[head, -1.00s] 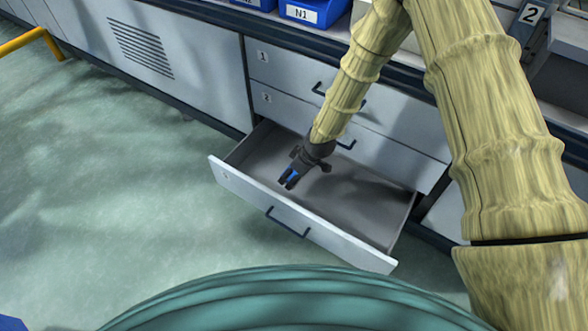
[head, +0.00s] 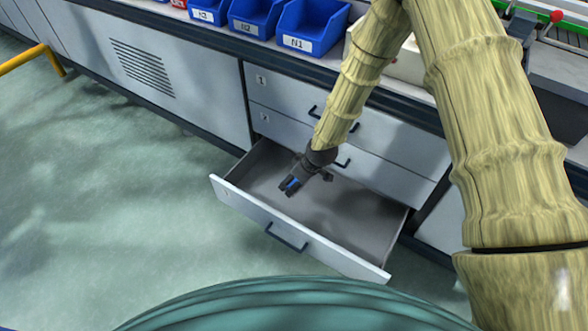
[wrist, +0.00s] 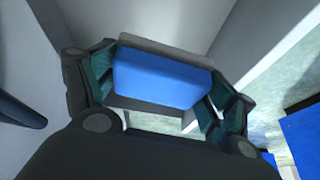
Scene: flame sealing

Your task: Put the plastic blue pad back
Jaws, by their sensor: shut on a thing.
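A blue pad (wrist: 163,82) with a grey backing is held between the two fingers of my gripper (wrist: 160,92) in the wrist view. The drawer is the lowest of the stack and looks empty. I cannot tell whether the pad touches the drawer floor.
Two closed drawers, marked 1 (head: 290,82) and 2 (head: 285,125), are above the open one. Blue bins (head: 311,27) line the bench top. The drawer front (head: 240,202) bounds the near side. Green floor (head: 120,210) lies clear at left.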

